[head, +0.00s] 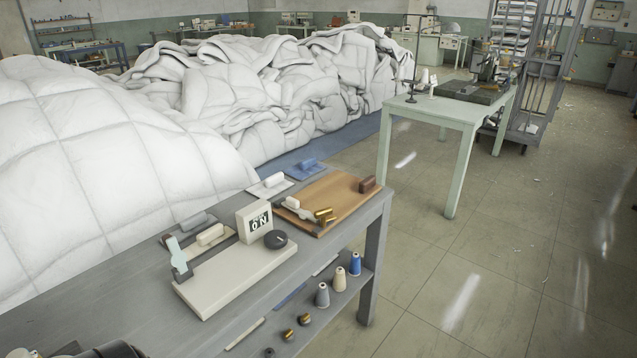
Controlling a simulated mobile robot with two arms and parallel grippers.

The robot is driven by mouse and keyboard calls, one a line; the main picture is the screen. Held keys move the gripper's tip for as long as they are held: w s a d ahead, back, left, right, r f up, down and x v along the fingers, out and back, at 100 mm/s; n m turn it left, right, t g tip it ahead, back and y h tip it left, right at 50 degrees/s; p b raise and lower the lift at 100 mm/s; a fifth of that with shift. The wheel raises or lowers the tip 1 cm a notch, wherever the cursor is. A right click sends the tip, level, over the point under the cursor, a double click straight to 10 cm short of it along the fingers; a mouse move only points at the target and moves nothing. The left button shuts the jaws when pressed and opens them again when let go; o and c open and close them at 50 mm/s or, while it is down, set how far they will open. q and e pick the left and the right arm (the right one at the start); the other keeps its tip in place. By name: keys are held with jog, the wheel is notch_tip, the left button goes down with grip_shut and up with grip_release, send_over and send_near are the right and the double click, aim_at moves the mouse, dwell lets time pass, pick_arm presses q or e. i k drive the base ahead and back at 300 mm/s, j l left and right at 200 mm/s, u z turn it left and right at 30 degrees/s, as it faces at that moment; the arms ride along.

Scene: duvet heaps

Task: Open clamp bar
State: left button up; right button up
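A cream device (215,279) lies on the grey workbench. It has an upright pale lever (175,254) at its left end, a box reading "ON" (254,224) and a dark round knob (276,239). A tan wooden board (340,196) lies behind it to the right, with a white bar-like piece (297,208), brass cylinders (325,215) and a brown block (369,184). I cannot tell which part is the clamp bar, or whether it is open or closed. Neither gripper can be made out. A dark rounded shape is cut off at the bottom left.
The grey workbench (120,301) has a lower shelf with several thread cones (340,279) and small spools. White duvet heaps (110,165) rise behind it. A pale green table (440,111) with a machine (490,73) stands at the right. The tiled floor (500,240) is largely clear.

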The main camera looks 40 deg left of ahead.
aim_at(293, 204)
jog(key=i+u, duration=0.4)
jog(key=i+l+u, duration=0.15)
jog(key=i+u, duration=0.2)
jog(key=i+l+u, duration=0.25)
jog(key=u, duration=0.15)
jog(key=i+l+u, duration=0.35)
